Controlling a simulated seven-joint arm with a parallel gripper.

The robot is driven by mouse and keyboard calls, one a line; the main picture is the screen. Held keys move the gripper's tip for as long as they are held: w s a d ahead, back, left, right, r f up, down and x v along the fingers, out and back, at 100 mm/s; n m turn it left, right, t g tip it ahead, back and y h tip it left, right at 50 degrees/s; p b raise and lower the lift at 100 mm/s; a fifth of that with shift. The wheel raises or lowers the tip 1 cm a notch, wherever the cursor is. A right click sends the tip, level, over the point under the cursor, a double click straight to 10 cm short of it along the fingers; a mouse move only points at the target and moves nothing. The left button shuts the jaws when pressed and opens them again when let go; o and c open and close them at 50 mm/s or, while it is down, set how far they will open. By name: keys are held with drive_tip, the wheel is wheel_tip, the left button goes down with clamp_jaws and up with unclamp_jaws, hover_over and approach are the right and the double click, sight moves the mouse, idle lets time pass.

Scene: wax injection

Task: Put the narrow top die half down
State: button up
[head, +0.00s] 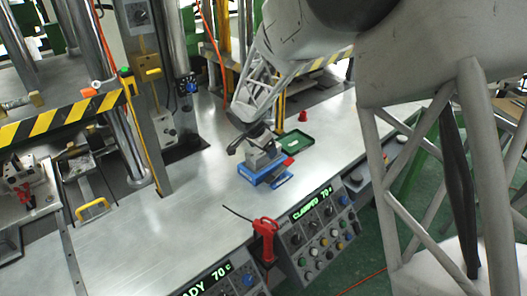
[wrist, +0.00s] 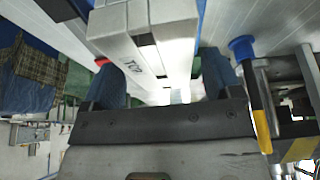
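The top die half is a light grey metal block (head: 262,157) marked "TOP". It sits between the fingers of my gripper (head: 258,138) over a blue fixture (head: 252,176) on the metal bench. In the wrist view the block (wrist: 145,42) lies between two blue fingers of my gripper (wrist: 165,85), which appear shut on its sides. The fingertips are partly hidden by the block. I cannot tell whether the block rests on what is below it or hangs just above.
A green tray (head: 308,139) lies behind the fixture, with a small red object (head: 303,117) beyond. A red-handled tool (head: 265,228) stands at the bench's front edge by the control panel (head: 322,233). Press columns (head: 127,140) rise at left. The bench's left middle is clear.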

drive_tip(key=c, duration=1.1)
drive_tip(key=shift+c, duration=0.2)
drive_tip(key=shift+r, duration=0.2)
drive_tip(key=shift+r, duration=1.45)
drive_tip(key=shift+s+r, duration=0.2)
drive_tip(key=shift+s, duration=0.05)
drive_tip(key=s+d, duration=0.2)
drive_tip(key=s, duration=0.5)
drive_tip(key=s+d+r, duration=0.1)
drive_tip(key=s+d, duration=0.1)
drive_tip(key=s, duration=0.5)
drive_tip(key=shift+s+d+r, duration=0.15)
drive_tip(key=shift+s+d, duration=0.25)
